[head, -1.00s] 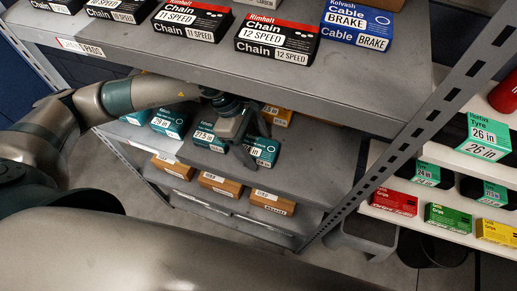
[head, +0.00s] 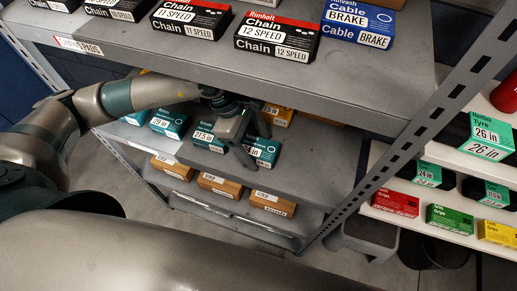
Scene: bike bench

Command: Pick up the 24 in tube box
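Several teal tube boxes stand in a row on the middle shelf in the head view. The rightmost teal box (head: 266,152) has a white label ending in "in"; its number is partly hidden, so I cannot tell if it is the 24 in one. My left gripper (head: 256,146) is over this box with its fingers spread apart, one at its left side and one behind it. I cannot tell if they touch it. The 27.5 in box (head: 207,138) is just left of the gripper. My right gripper is not in view.
Above is a shelf board (head: 215,60) with chain boxes and a blue brake cable box (head: 357,24). Brown boxes (head: 272,203) are on the lower shelf. A slotted upright (head: 430,120) stands right; shelf room right of the teal boxes is clear.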

